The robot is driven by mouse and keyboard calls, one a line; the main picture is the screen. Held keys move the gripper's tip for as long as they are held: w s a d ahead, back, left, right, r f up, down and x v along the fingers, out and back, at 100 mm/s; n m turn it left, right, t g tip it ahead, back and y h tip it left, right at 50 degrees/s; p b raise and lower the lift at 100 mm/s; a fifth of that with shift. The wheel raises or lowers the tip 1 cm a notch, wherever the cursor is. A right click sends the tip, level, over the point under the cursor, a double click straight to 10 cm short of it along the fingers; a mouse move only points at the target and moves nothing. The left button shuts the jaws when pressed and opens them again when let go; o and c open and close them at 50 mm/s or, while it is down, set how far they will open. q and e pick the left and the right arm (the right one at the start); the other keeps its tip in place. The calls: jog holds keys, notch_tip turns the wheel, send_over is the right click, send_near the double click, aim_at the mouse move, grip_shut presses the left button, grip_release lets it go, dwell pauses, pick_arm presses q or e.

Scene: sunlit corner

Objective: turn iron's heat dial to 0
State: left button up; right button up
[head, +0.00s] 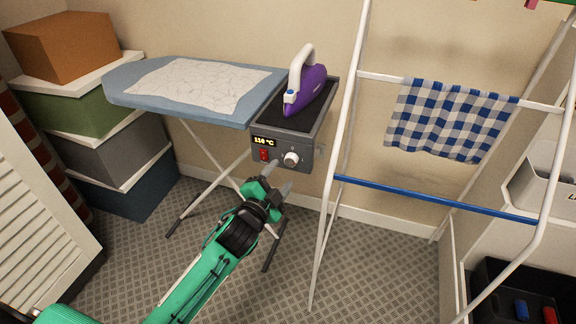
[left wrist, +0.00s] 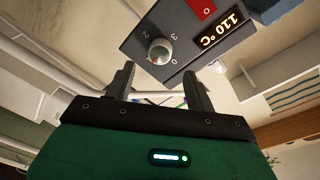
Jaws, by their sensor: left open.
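The purple iron (head: 306,88) with a white handle rests on a dark plate atop the grey control box (head: 312,150) at the ironing board's right end. The white round heat dial (head: 291,159) is on the box's front. It also shows in the left wrist view (left wrist: 160,52), with numbers around it; its exact setting is unclear. The display (head: 264,141) reads 110 °C, with a red switch (head: 264,155) below it. My left gripper (head: 278,177) is open and empty, just below and in front of the dial, its fingers apart from it. My right gripper is out of view.
The ironing board (head: 135,85) carries a white patterned cloth (head: 195,82). A white drying rack (head: 337,140) with a blue checked towel (head: 450,120) stands close to the box's right. Stacked boxes (head: 75,110) stand at left. The carpet in front is mostly clear.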

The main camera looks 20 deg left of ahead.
aim_at(290, 162)
pick_arm(q)
jog(key=w, duration=0.5)
jog(key=shift+w+d, duration=0.3)
jog(key=shift+d, duration=0.1)
jog(key=c, duration=1)
